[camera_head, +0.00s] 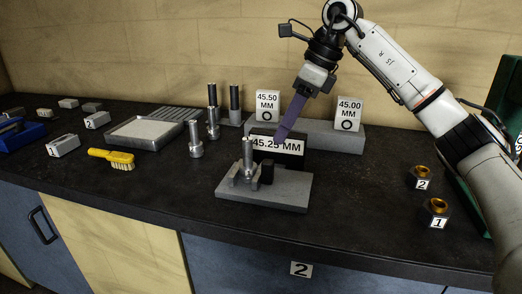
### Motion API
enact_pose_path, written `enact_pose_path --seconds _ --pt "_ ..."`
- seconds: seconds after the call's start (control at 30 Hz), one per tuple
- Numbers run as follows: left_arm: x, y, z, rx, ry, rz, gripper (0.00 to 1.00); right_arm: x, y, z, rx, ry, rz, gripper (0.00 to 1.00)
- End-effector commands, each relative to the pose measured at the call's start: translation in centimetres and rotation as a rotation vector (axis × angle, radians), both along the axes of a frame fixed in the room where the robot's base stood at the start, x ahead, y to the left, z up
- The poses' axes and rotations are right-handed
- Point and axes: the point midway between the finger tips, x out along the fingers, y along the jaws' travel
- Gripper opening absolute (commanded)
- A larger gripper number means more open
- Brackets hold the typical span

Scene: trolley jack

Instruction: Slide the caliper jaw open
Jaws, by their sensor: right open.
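A grey base plate (290,199) lies on the dark bench near its front edge. On it stand an upright grey metal pin (248,155) and a small black block (267,172) to its right. Behind them a black-framed sign (262,144) reads "45.25 MM". I cannot tell which part is the caliper jaw. My right gripper (282,137) reaches down from above, its purple fingers overlapping the sign in the picture. It is open, with nothing seen between the fingers; whether it touches anything is unclear. My left gripper is out of view.
Signs "45.50 MM" (267,104) and "45.00 MM" (348,114) stand behind, with a grey block (318,136). Numbered hex pieces (434,213) stand right. Bench between is clear.

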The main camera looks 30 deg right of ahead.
Motion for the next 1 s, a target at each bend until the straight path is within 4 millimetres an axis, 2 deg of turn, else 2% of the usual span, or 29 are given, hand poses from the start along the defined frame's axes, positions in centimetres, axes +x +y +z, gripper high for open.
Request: enact_pose_path --seconds 0.13,0.33,0.6,0.8,1.0 --pt "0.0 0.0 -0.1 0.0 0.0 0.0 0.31 0.1 -0.3 -1.0 -0.016 0.005 -0.009 0.41" --pt "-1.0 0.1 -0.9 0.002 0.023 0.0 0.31 1.1 0.7 -4.4 -0.014 0.007 -0.007 0.41" --pt "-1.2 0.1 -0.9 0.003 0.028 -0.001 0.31 2.4 1.8 -8.2 -0.012 0.003 -0.007 0.41" --pt "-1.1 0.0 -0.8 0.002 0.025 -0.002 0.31 2.7 2.1 -9.1 -0.011 0.001 -0.007 0.41" --pt "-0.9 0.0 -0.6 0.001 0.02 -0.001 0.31 2.7 2.1 -9.1 -0.011 0.0 -0.007 0.41"
